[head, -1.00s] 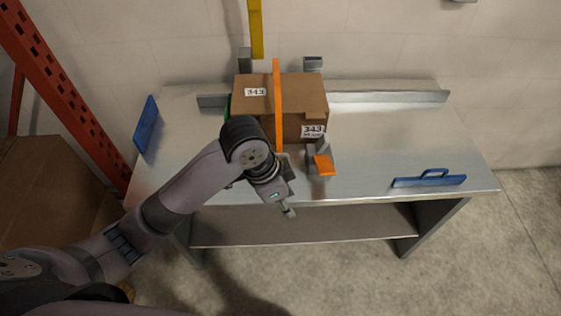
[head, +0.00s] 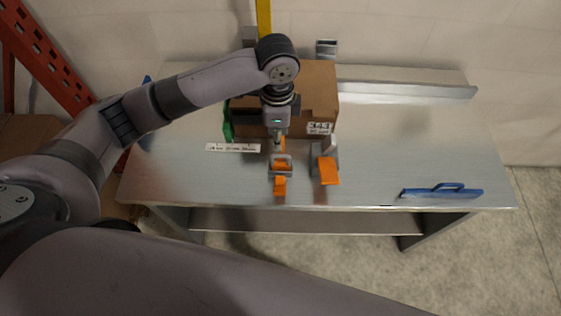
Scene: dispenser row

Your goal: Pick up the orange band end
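A brown cardboard box (head: 317,85) stands on the metal bench against the back rail. An orange band end (head: 280,186) hangs at a metal buckle (head: 281,164) in front of the box. A second orange piece (head: 329,172) sits on a metal bracket just to the right. My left gripper (head: 279,142) is in front of the box, pointing down just above the buckle. A little orange shows at its fingertips, but whether they grip it is too small to tell. My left arm hides the band's upper run and the box's middle. My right gripper is out of view.
The steel bench (head: 400,135) is clear to the right, up to a blue handled piece (head: 442,191) near its front edge. A white labelled strip (head: 233,147) and a green piece (head: 227,120) lie left of the gripper. A yellow strip (head: 264,18) hangs behind the box.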

